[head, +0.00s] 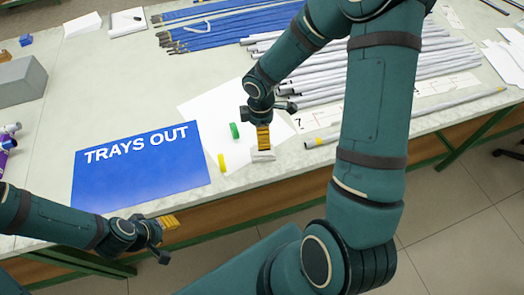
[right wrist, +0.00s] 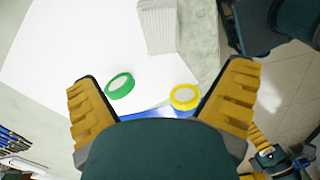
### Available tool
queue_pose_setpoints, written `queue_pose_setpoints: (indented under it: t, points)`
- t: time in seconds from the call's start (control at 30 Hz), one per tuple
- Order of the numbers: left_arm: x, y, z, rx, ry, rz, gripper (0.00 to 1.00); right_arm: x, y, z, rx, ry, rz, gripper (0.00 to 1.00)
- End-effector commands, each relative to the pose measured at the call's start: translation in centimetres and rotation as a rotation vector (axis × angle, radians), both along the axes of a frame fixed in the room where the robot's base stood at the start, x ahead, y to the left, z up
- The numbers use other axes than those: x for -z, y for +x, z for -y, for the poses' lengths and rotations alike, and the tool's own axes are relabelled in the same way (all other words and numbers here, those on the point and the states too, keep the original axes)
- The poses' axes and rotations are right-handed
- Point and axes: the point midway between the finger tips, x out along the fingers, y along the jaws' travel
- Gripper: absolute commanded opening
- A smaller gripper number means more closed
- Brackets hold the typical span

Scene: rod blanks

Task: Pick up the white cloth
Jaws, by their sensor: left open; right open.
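The white cloth (head: 263,156) lies folded at the front edge of the table, partly on a white sheet. In the right wrist view the ribbed cloth (right wrist: 157,27) is at the top, ahead of my fingers. My right gripper (head: 263,136) is just above the cloth in the head view, where its fingers overlap and partly hide it. In the right wrist view its two yellow fingers (right wrist: 163,72) are spread, with nothing gripped between them. My left gripper (head: 168,222) is empty and open near the table's front edge, below the blue sign.
A green tape ring (head: 234,130) and a yellow one (head: 222,163) lie left of the cloth on the white sheet (head: 205,112). A blue "TRAYS OUT" sign (head: 140,178) lies further left. Grey rods (head: 420,68) and blue bundles (head: 235,27) fill the back. A grey box (head: 20,82) is far left.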

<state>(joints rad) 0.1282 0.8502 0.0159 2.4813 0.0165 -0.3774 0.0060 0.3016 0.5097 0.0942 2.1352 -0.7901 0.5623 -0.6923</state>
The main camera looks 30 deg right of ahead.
Motion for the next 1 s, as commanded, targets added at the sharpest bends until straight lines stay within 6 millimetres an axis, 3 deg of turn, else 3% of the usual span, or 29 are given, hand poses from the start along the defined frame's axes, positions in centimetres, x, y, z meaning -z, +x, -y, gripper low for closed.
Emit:
queue_pose_setpoints:
  t: [0.1,0.23,0.53,0.8,1.0]
  points:
    - [0.8,-0.1,0.0,0.002,0.000,-0.003,0.47,2.8,-0.1,-0.1,0.000,0.002,-0.004,0.99]
    - [1.2,-0.3,0.1,0.006,-0.002,-0.007,0.47,4.9,-0.1,-0.1,0.001,0.001,-0.003,0.99]
    - [1.6,-0.5,0.1,0.009,-0.002,-0.010,0.47,7.0,-0.2,0.1,0.001,0.001,-0.002,0.99]
    - [2.6,-0.8,0.2,0.014,-0.004,-0.018,0.47,10.7,-0.5,0.5,0.002,0.001,-0.002,0.99]
    - [2.7,-0.8,0.2,0.015,-0.004,-0.020,0.47,11.5,-0.5,0.5,0.001,0.002,0.001,0.99]
